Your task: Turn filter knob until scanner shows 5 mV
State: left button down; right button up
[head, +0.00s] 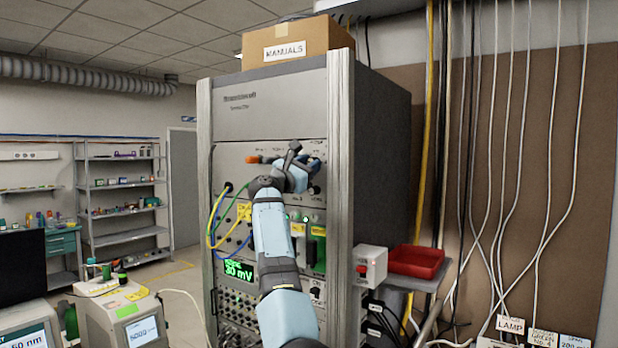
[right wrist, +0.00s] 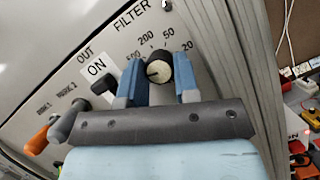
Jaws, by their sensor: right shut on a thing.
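The filter knob (right wrist: 158,71) is black with a pale face, under the printed word FILTER in the right wrist view. Numbers including 200, 50 and 20 are printed around it; where its pointer aims is hard to tell. My right gripper (head: 301,166) is at the upper panel of the rack, and its two blue fingers are shut on the knob from both sides. The scanner display (head: 240,270) on the rack's lower left shows green digits that read 30 mV. My left gripper is not in view.
Left of the knob are a black switch (right wrist: 104,84) marked ON, a grey lever (right wrist: 66,124) and an orange lever (right wrist: 40,136). Yellow and green cables (head: 217,222) loop on the rack front. A red tray (head: 415,261) stands to the right.

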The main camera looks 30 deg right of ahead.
jog(key=shift+f+m+g+b, duration=0.1)
jog(key=shift+m+g+b, duration=0.45)
jog(key=shift+m, duration=0.65)
jog(key=m+g, duration=0.1)
jog(key=m, duration=0.1)
jog(key=m+g, duration=0.1)
jog(key=m, duration=0.1)
jog(key=shift+w+r+m+g+y, duration=0.1)
jog(key=shift+r+m+g+y, duration=0.15)
jog(key=shift+m+y, duration=0.15)
jog(key=shift+m, duration=0.5)
jog(key=o, duration=0.9)
jog(key=shift+a+f, duration=0.1)
jog(key=shift+a, duration=0.05)
jog(key=b+v, duration=0.3)
jog(key=v, duration=1)
jog(key=shift+a, duration=0.4)
